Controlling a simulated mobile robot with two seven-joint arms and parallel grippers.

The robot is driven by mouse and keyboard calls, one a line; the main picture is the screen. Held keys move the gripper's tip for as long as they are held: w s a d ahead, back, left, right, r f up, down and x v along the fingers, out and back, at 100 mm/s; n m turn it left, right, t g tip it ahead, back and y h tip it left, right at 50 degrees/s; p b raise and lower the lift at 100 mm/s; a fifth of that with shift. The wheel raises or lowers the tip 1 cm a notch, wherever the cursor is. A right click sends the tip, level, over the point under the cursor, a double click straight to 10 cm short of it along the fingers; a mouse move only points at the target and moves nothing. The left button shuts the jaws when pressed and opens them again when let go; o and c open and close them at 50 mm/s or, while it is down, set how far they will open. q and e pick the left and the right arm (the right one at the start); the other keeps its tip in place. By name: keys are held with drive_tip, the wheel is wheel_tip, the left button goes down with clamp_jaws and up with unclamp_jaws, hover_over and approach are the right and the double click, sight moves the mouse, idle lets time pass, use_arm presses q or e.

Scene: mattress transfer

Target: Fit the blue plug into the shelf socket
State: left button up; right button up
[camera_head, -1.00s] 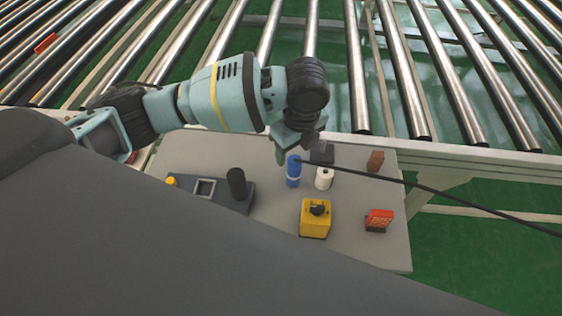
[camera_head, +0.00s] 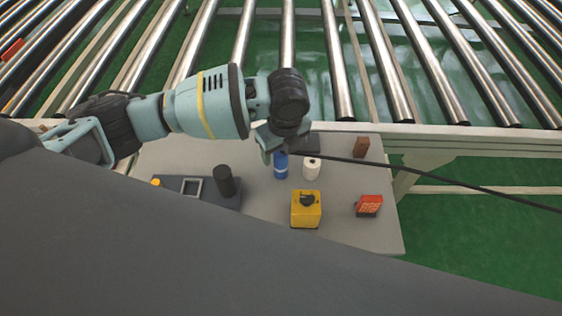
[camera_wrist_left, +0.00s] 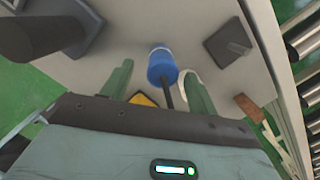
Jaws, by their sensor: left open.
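The blue plug (camera_head: 281,168) stands upright on the grey shelf top, with a pale band around it. My left gripper (camera_head: 270,150) is above it and hides its top in the head view. In the left wrist view, the blue plug (camera_wrist_left: 162,66) shows between the two open green fingers, with a gap on each side, and a dark cable runs from it toward the palm. A dark base (camera_head: 205,200) at the left carries a square frame (camera_head: 192,187) and a black cylinder (camera_head: 224,181). I cannot tell which part is the socket. My right gripper is out of view.
A white roll (camera_head: 312,168) stands close right of the plug. A yellow box with a black knob (camera_head: 306,211), a red box (camera_head: 368,206) and a brown block (camera_head: 361,147) are nearby. A black cable (camera_head: 430,178) stretches right. A roller conveyor (camera_head: 330,70) lies behind.

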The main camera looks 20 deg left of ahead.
use_arm(q)
drive_tip(key=f, duration=0.3)
drive_tip(key=shift+w+a+f, duration=0.15)
drive_tip(key=shift+w+f, duration=0.05)
drive_tip(key=shift+w, duration=0.1)
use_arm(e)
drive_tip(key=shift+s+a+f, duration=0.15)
use_arm(q)
drive_tip(key=c, duration=1.2)
wheel_tip(320, 180, up, 10)
drive_tip(key=shift+r, duration=0.1)
drive_tip(key=shift+c, duration=0.2)
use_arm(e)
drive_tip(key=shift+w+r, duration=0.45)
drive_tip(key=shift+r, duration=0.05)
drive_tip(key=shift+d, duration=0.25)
